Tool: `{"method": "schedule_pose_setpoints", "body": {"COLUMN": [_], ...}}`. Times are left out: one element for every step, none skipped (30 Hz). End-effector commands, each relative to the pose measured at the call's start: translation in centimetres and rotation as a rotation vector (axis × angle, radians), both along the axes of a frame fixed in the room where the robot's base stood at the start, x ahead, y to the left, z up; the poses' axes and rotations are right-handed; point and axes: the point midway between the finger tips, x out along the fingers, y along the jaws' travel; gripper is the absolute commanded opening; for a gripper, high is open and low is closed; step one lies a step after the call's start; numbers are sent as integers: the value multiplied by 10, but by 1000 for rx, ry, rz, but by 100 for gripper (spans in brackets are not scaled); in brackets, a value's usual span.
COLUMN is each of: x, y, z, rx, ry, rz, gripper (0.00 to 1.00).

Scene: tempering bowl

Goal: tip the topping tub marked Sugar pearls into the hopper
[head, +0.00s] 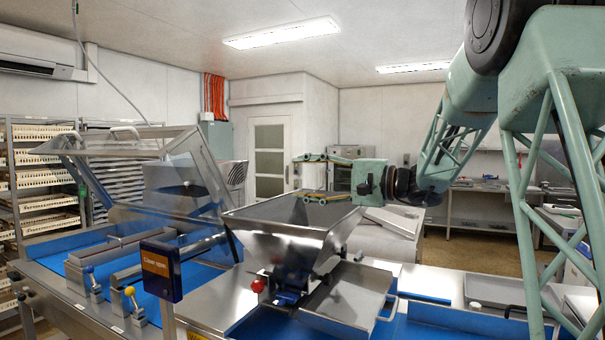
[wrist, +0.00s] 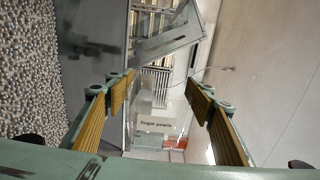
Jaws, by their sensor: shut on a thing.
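My gripper (head: 312,177) is above the metal hopper (head: 342,226), turned on its side, one finger over the other. In the wrist view my gripper (wrist: 160,83) has its fingers apart, with a label reading "Sugar pearls" (wrist: 155,124) between them. It marks the tub held there; the tub's walls are see-through or too faint to trace. The label reads level in the wrist view while the room lies sideways, so the tub is rolled over onto its side. A mass of small pale beads (wrist: 30,70) shows at the left, on the hopper side. Whether any beads remain in the tub cannot be told.
A clear-sided hood (head: 140,150) stands raised left of the hopper over a blue belt (head: 205,280). A small display box (head: 161,271) stands in front of it. A tray rack (head: 45,175) is at the far left.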

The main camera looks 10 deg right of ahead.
Motion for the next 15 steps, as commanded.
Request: {"method": "schedule_pose_setpoints", "body": {"x": [0,1,1,1,1,2,2,2,2,2,3,3,3,4,4], "y": [0,-1,-1,-1,-1,-1,-2,-2,-2,-2,-2,-3,-3,-3,-4], "z": [3,3,4,4,4,4,4,4,4,4,4,4,4,4,5], "rx": [7,11,16,21,25,31,36,40,46,49,53,59,63,67,72], "ry": [8,13,19,25,30,38,43,48,54,60,65,72,77,82,88], "rz": [0,0,0,0,0,1,1,1,1,1,1,1,1,1,1], "gripper": [35,35,35,35,35,35,35,35,35,35,35,35,35,35,35]}}
